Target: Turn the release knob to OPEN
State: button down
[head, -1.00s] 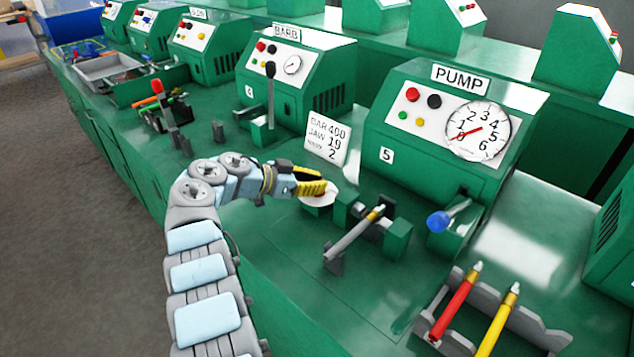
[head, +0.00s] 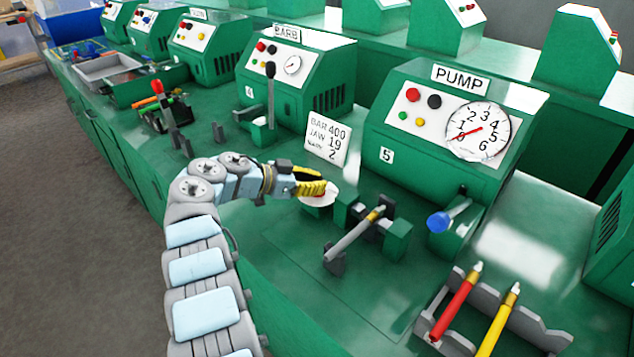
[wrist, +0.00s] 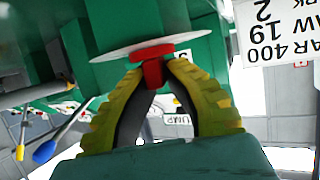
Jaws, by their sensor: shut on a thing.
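The release knob (wrist: 153,66) is red and stands in front of a white round dial plate (wrist: 110,52) in the wrist view. My gripper (wrist: 151,70) has yellow fingers closed on the knob from both sides. In the head view my gripper (head: 318,188) is at the dial plate (head: 320,199), left of the clamp on the green bench; the fingers hide most of the knob there. The plate's lettering is mostly hidden, so I cannot read the knob's setting.
The PUMP unit (head: 440,130) with its gauge (head: 478,131) stands behind right. A blue-ended lever (head: 440,221) is at its front. A card (head: 327,138) reads BAR 400, JAW 19. A metal bar (head: 352,238) lies in the clamp. Red (head: 455,308) and yellow (head: 498,322) tools rest in a rack.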

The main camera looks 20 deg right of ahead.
jog(key=c, duration=1.1)
grip_release()
jog(key=shift+d, duration=0.15)
jog(key=v, duration=1.2)
jog(key=shift+s+f, duration=0.1)
